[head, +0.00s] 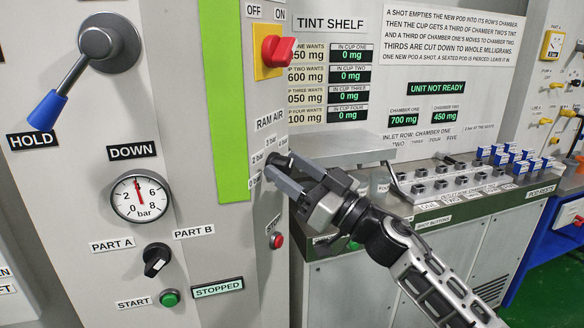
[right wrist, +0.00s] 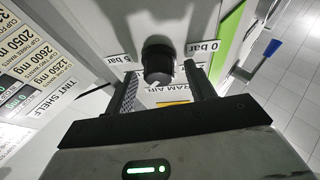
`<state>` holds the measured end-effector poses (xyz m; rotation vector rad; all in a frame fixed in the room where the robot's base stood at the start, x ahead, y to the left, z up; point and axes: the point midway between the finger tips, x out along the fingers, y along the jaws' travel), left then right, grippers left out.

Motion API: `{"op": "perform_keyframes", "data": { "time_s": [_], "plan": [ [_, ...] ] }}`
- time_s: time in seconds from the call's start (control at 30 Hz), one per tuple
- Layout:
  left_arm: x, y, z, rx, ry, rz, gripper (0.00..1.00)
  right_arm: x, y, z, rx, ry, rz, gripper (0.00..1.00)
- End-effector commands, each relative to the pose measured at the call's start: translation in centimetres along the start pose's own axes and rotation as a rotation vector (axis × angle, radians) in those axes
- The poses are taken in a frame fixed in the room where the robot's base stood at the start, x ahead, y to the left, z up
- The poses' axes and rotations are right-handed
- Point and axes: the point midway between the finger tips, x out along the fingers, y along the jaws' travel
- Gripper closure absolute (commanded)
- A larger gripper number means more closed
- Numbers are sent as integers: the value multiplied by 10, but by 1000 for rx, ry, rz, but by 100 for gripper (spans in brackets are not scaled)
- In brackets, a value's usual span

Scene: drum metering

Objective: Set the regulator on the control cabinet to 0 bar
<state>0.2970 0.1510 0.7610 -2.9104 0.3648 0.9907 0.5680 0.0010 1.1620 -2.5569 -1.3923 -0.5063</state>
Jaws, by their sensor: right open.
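The regulator is a round black knob (right wrist: 158,58) on the cabinet's side face, under the RAM AIR label (head: 270,119). Bar labels ring it; 0 bar (right wrist: 204,46) is to its right in the right wrist view. My right gripper (head: 281,166) is open, with one finger on each side of the knob. In the right wrist view the fingers (right wrist: 163,82) show gaps to the knob on both sides. Which label the knob points to cannot be told. The control cabinet (head: 187,150) carries a round gauge (head: 141,197) whose red needle points up near 4. My left gripper is out of view.
A red rotary switch (head: 278,51) on a yellow plate sits above the regulator, and a red stop button (head: 276,241) below. A grey shelf plate (head: 345,150) stands close behind my right gripper. A blue-handled lever (head: 70,80) is on the cabinet front.

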Motion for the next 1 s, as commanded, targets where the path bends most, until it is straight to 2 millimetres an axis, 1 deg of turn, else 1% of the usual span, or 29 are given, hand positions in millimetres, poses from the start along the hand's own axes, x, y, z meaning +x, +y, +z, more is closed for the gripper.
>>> {"op": "perform_keyframes", "data": {
  "time_s": [0.2,0.27,0.3,0.33,0.37,0.73,0.87,1.0],
  "plan": [
    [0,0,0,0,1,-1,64,0,0,0,0,0,0,45],
    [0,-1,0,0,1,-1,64,0,0,0,0,0,0,62],
    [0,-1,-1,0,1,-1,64,0,0,0,0,0,0,73],
    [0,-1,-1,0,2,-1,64,0,0,0,0,0,1,81],
    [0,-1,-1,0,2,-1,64,0,0,0,0,0,1,85],
    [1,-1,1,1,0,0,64,-1,2,1,-42,5,-12,85],
    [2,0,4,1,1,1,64,-1,2,1,-102,12,-35,85],
    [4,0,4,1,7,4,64,-1,3,1,-198,23,-73,85]
  ]
}}
